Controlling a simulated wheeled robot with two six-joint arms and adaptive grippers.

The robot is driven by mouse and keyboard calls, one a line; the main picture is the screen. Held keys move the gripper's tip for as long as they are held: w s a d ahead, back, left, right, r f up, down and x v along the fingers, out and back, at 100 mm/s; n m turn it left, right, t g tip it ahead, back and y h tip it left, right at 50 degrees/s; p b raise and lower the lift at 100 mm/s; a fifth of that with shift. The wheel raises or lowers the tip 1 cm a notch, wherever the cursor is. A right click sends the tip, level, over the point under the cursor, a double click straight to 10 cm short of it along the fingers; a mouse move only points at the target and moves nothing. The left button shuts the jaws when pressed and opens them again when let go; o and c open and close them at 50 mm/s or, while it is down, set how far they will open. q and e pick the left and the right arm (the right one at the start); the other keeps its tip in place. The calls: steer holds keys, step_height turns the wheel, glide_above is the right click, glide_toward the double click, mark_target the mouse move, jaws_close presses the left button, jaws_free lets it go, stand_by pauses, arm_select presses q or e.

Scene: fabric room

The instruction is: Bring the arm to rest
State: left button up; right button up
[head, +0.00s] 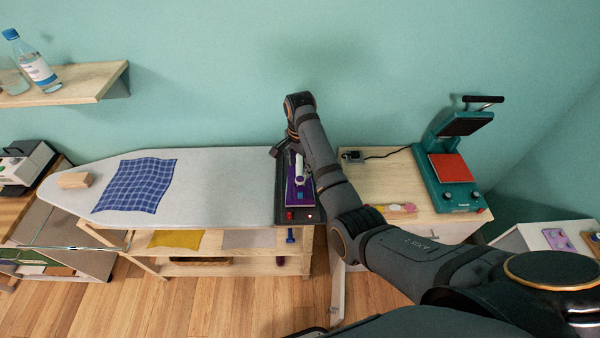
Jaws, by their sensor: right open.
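My right arm reaches in from the lower right, over the wooden cabinet, toward the far edge of the ironing board (225,190). My right gripper (279,149) shows small and dark beneath the wrist, just above and left of the back of a purple and white iron (299,180). It is open, and its fingers are partly hidden by the wrist. The iron sits on a dark tray (285,217) at the board's right end. My arm hides part of the tray. My left gripper is not in view.
A blue checked cloth (137,185) and a wooden block (74,180) lie on the board. A teal heat press (452,170) stands open on the cabinet (385,178) at right, near a small dark box (352,156) with a cable.

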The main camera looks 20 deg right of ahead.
steer(key=shift+r, duration=1.25)
